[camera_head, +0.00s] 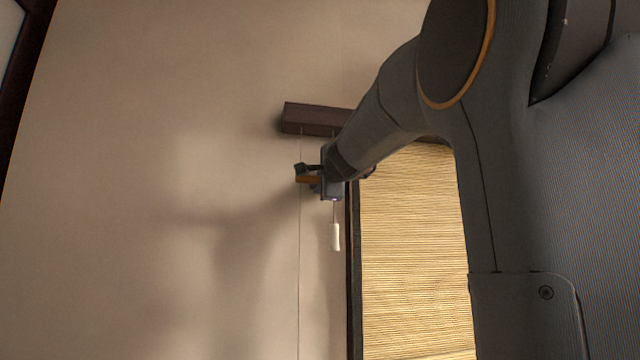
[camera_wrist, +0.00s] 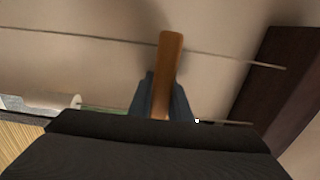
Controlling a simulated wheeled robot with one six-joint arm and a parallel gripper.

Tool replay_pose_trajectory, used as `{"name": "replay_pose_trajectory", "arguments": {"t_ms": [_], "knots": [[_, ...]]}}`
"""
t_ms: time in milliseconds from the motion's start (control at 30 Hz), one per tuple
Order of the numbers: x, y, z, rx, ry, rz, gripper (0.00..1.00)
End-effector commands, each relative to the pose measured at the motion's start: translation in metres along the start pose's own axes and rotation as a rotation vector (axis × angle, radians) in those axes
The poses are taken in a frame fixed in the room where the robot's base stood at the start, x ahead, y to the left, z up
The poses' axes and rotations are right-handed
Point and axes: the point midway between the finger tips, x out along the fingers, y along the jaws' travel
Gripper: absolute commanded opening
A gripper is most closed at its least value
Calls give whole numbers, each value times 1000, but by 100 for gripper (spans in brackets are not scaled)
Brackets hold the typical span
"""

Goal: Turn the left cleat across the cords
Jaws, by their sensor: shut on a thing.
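The cleat, an orange-brown wooden bar (camera_head: 307,180), sits on the wall below the dark headrail and lies roughly level in the head view. In the wrist view the cleat (camera_wrist: 169,62) stands out lengthwise from between the fingers. My gripper (camera_wrist: 163,98) is shut on it, with a dark finger on either side. In the head view my gripper (camera_head: 314,180) partly hides the cleat. A thin cord (camera_head: 299,270) hangs down the wall, and in the wrist view the cord (camera_wrist: 80,37) runs crosswise at the cleat, seemingly behind it. A second cord ends in a white pull (camera_head: 335,237).
The dark wooden headrail (camera_head: 310,118) is just above my gripper and also shows in the wrist view (camera_wrist: 275,85). A slatted bamboo blind (camera_head: 412,260) hangs to the right, beside a dark upright frame (camera_head: 353,280). The wall (camera_head: 150,180) to the left is bare.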

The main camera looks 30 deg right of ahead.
Motion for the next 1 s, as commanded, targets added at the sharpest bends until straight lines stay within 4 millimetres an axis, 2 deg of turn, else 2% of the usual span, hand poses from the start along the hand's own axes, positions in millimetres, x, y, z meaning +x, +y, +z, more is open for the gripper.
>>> {"name": "replay_pose_trajectory", "arguments": {"t_ms": [467, 500, 600, 867, 1000], "knots": [[0, 1, 0, 15, 1, 0, 0], [0, 1, 0, 15, 1, 0, 22], [0, 1, 0, 15, 1, 0, 36], [0, 0, 0, 13, 0, 0, 36], [-8, 0, 0, 13, 1, -1, 36]]}}
